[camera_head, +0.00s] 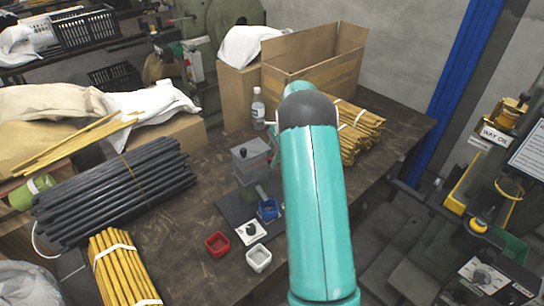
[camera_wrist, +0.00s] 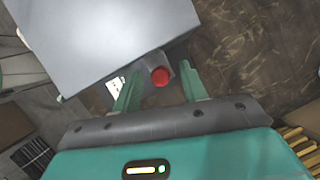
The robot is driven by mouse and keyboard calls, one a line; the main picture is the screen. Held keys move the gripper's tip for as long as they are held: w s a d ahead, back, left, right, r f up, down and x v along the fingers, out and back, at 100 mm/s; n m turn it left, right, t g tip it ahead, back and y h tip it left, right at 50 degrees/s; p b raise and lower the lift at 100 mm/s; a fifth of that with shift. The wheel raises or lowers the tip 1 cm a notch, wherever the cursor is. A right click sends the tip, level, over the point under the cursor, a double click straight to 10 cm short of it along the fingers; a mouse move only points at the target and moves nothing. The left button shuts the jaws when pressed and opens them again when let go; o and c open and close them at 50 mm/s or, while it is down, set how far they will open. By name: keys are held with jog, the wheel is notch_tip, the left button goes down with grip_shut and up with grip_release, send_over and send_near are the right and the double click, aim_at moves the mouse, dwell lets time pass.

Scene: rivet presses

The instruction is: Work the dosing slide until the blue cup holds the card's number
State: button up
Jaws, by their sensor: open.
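The grey dosing box (camera_head: 251,160) stands on the table left of my arm; its large grey top (camera_wrist: 110,40) fills the upper left of the wrist view. The blue cup (camera_head: 268,209) sits in front of it on a dark base plate (camera_head: 236,210). A white card (camera_head: 250,231) with a dark mark lies nearby; its number is unreadable. In the wrist view, a red round knob (camera_wrist: 160,76), apparently the slide's, shows between the fingers of my open gripper (camera_wrist: 160,72). I cannot tell whether they touch it.
A red cup (camera_head: 217,245) and a white cup (camera_head: 258,258) stand in front of the base plate. Black rods (camera_head: 110,195) and yellow rods (camera_head: 120,268) lie left. A bottle (camera_head: 258,108) and cardboard box (camera_head: 315,65) stand behind. Bare table shows left of the red cup.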

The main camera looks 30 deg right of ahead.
jog(key=shift+c, duration=0.4)
grip_shut()
jog(key=shift+d, duration=1.95)
grip_release()
jog(key=shift+w+d, duration=0.1)
jog(key=shift+d, duration=0.05)
jog(key=shift+o, duration=0.4)
jog(key=v, duration=1.3)
jog(key=shift+r, duration=0.4)
